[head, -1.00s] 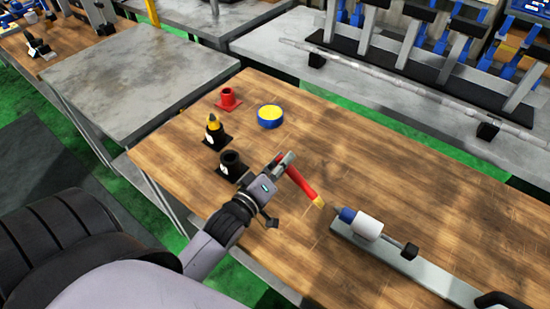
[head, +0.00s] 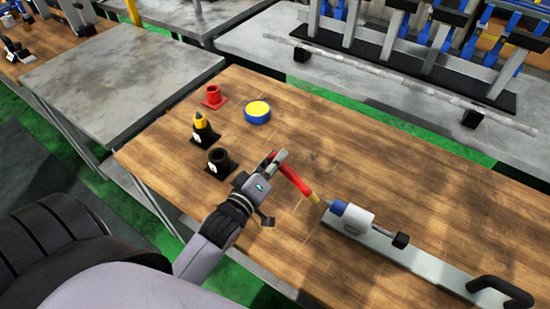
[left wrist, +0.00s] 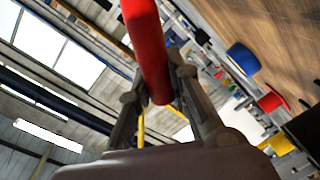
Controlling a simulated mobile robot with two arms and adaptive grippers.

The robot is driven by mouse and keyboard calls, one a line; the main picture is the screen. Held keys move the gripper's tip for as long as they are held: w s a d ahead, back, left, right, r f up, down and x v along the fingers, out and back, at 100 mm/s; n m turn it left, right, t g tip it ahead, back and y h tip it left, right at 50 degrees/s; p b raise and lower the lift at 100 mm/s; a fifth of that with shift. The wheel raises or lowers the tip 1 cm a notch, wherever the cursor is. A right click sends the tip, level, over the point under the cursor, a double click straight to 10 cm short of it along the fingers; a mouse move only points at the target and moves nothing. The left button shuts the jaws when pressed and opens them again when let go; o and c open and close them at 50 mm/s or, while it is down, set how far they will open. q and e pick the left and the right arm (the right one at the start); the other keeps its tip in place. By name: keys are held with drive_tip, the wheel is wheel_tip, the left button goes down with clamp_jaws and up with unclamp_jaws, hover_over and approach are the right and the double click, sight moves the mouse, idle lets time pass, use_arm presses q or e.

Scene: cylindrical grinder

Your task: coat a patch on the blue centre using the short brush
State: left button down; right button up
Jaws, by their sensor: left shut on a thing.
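My left gripper (head: 277,158) is shut on the red handle of the short brush (head: 295,180). The brush slants down to the right. Its yellowish tip is close to the pointed end of the blue centre (head: 338,207); I cannot tell whether they touch. The blue centre sits on the left end of a white cylinder (head: 354,217) above a grey bar. In the left wrist view the red handle (left wrist: 148,45) stands between the fingers (left wrist: 160,90), and the brush tip is out of sight. My right gripper is not in view.
On the wooden table (head: 420,185) stand a blue tin with a yellow top (head: 257,112), a red holder (head: 213,97), a black holder with a yellow-tipped piece (head: 203,130) and an empty-looking black holder (head: 220,161). A black handle (head: 500,289) rises at the bar's right end.

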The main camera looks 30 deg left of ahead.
sight(294, 179)
use_arm(q)
drive_tip(key=shift+s+d+p, duration=0.1)
drive_tip(key=shift+d+p, duration=0.2)
drive_tip(key=shift+d, duration=1)
wheel_tip(294, 179, up, 4)
drive_tip(key=p, duration=0.4)
drive_tip(key=shift+r, duration=0.15)
drive_tip(key=shift+p, duration=0.55)
drive_tip(key=shift+f+b, duration=1.3)
drive_tip(key=shift+f, duration=0.95)
drive_tip(key=shift+d+r, duration=0.1)
drive_tip(key=shift+d, duration=0.05)
